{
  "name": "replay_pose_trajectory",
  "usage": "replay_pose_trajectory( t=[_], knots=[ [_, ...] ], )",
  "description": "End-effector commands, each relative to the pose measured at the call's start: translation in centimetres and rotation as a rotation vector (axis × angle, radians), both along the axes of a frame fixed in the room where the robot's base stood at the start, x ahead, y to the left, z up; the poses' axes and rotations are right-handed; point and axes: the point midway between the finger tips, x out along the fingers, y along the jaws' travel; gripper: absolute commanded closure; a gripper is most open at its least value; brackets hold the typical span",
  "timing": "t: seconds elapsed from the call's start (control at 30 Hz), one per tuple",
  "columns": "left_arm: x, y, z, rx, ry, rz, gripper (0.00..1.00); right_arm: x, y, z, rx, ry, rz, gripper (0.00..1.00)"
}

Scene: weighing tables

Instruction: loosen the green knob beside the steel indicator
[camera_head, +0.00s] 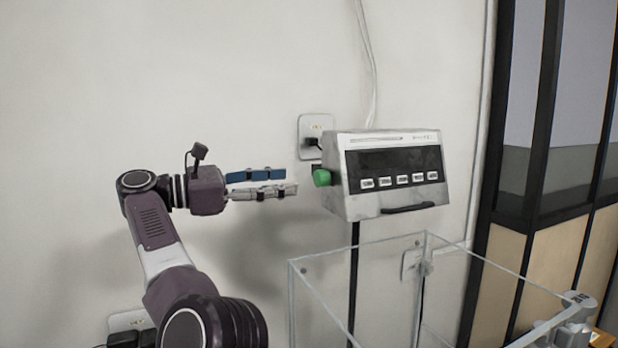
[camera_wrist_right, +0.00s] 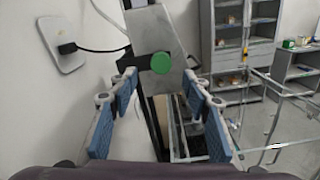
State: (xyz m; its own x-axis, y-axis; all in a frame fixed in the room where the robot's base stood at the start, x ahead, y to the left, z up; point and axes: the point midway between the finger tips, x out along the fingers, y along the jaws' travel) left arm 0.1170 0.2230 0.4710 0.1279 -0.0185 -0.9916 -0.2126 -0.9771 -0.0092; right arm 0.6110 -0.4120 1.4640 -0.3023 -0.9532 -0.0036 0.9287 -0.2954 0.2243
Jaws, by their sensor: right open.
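The steel indicator (camera_head: 345,205) is a box with a dark display and a row of buttons, on a dark post by the wall. The green knob (camera_head: 322,177) sticks out from its left side. My right gripper (camera_head: 291,182) is open and empty, level with the knob and a short gap to its left, fingers pointing at it. In the right wrist view the green knob (camera_wrist_right: 160,63) lies beyond the fingertips, between the two blue-padded fingers (camera_wrist_right: 160,78), with the indicator's side (camera_wrist_right: 155,32) behind it. My left gripper is not in view.
A wall socket (camera_head: 308,128) with a black plug is behind the indicator. A clear-walled enclosure (camera_head: 427,262) stands below and in front. A dark-framed partition (camera_head: 530,190) is at right. Free wall lies above the gripper.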

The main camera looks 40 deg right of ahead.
Motion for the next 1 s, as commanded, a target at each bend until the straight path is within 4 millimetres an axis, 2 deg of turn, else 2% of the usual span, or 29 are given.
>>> replay_pose_trajectory(
  t=[0.1,0.2,0.27,0.37,0.5,0.63,0.77,0.93,1.0],
  knots=[
    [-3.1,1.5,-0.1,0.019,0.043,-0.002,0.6,-0.4,-1.1,-0.1,0.0,0.0,-0.003,0.56],
    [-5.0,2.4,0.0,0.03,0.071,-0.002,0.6,-0.8,-2.3,0.0,-0.001,0.001,-0.003,0.56],
    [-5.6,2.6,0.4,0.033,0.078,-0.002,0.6,-1.1,-3.2,0.0,0.0,0.003,-0.003,0.56],
    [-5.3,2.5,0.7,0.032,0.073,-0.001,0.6,-1.5,-4.4,0.0,-0.002,0.003,-0.003,0.56],
    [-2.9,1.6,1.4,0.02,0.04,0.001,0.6,-1.9,-5.9,0.1,-0.001,0.005,-0.003,0.56],
    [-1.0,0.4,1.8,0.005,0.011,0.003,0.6,-2.1,-6.7,0.0,-0.002,0.004,-0.001,0.56],
    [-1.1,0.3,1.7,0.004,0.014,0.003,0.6,-2.2,-6.9,-0.1,-0.002,0.004,-0.001,0.56],
    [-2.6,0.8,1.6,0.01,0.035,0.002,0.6,-2.2,-6.9,-0.1,-0.002,0.004,-0.001,0.56],
    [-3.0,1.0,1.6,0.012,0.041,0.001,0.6,-2.2,-6.9,-0.1,-0.003,0.004,-0.001,0.64]
  ],
)
